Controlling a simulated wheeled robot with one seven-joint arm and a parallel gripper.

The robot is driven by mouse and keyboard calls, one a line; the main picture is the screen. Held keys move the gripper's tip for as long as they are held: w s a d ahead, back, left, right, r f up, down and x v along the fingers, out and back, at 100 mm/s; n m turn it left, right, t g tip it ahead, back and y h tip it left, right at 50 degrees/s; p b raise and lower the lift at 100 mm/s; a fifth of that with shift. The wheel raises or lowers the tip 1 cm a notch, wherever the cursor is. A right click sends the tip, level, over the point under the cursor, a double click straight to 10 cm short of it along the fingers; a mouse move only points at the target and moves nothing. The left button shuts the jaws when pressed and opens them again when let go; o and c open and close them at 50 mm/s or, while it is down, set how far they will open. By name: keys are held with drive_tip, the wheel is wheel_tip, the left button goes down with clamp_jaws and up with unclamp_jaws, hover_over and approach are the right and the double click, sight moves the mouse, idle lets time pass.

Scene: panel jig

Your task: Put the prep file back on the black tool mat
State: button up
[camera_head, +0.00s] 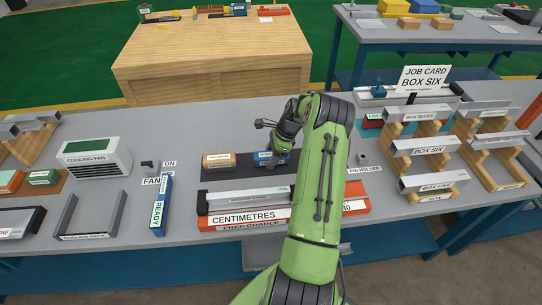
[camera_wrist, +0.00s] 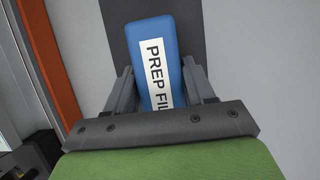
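The prep file is a blue block with a white label. In the head view the prep file (camera_head: 264,158) is at the right part of the black tool mat (camera_head: 234,173), under my gripper. In the wrist view the prep file (camera_wrist: 155,60) lies between the two fingers, which are close against its sides. My gripper (camera_wrist: 158,68) looks shut on it. The mat (camera_wrist: 185,18) shows as a dark strip behind the file. I cannot tell whether the file rests on the mat or is just above it. My arm hides part of the mat's right side.
A tan labelled block (camera_head: 217,161) sits on the mat's left part. The orange prep cradle (camera_head: 230,222), with a grey bar above it, lies in front. The BOX SIX racks (camera_head: 415,147) stand right.

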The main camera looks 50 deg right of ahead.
drive_tip(key=o, duration=0.3)
drive_tip(key=shift+o, duration=0.2)
drive_tip(key=shift+r, duration=0.15)
